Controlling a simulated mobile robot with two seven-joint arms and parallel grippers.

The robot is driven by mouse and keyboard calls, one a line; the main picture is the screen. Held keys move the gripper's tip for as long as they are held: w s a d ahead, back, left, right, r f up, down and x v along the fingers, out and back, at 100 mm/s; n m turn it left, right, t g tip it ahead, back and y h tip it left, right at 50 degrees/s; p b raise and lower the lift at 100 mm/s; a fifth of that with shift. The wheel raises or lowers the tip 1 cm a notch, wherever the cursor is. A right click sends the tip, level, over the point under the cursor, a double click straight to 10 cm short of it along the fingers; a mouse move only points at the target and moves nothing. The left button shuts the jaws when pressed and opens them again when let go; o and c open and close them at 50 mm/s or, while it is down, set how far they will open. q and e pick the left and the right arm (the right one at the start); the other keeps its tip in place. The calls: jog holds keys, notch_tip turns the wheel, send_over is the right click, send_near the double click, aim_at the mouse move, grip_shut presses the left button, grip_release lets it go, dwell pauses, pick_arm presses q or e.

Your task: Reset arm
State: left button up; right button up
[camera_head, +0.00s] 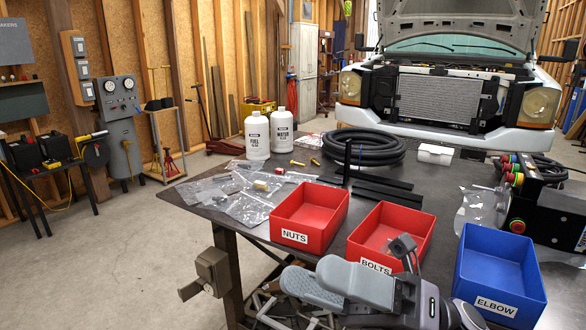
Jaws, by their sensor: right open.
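My right gripper (318,282) is at the bottom middle, in front of the table's near edge and the red bins. Its grey jaws point left, and it is open with nothing seen between them. My left gripper is not in view. The red NUTS bin (293,238) and the red BOLTS bin (372,267) stand just beyond the right gripper and look empty. The blue ELBOW bin (471,292) stands to its right and also looks empty.
The dark table (188,206) holds plastic bags (245,207), two white bottles (282,131), a coiled black hose (360,148) and a black box with buttons (545,214). A vise-like fitting (212,268) sits at the table's near edge. A pickup (440,95) stands behind, hood raised.

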jog(key=w+d+f+m+t+h, duration=0.2)
jog(key=w+f+m+t, duration=0.2)
jog(key=m+t, duration=0.55)
jog(key=w+d+f+m+t+h, duration=0.3)
jog(key=m+t, duration=0.5)
jog(key=m, duration=0.2)
jog(key=w+d+f+m+t+h+p, duration=0.1)
jog(key=d+f+m+t+h+p, duration=0.3)
jog(key=f+m+h, duration=0.85)
jog(key=s+d+f+m+g+h, duration=0.1)
jog(key=s+d+f+m+g, duration=0.1)
jog(key=f, duration=0.5)
jog(key=s+d+f+m+g+h+b, duration=0.1)
jog(key=s+d+f+m+g+h, duration=0.1)
jog(key=s+f+m, duration=0.3)
jog(key=s+d+f+m+g+h, duration=0.1)
jog(key=s+d+f+m+g, duration=0.2)
jog(key=s+f, duration=0.3)
notch_tip(320, 180, down, 4)
jog(key=shift+s+d+r+g, duration=0.25)
jog(key=shift+d+g, duration=0.35)
jog(key=shift+g, duration=0.15)
jog(key=shift+h, duration=0.25)
jog(key=c, duration=0.3)
jog(key=shift+d, duration=0.1)
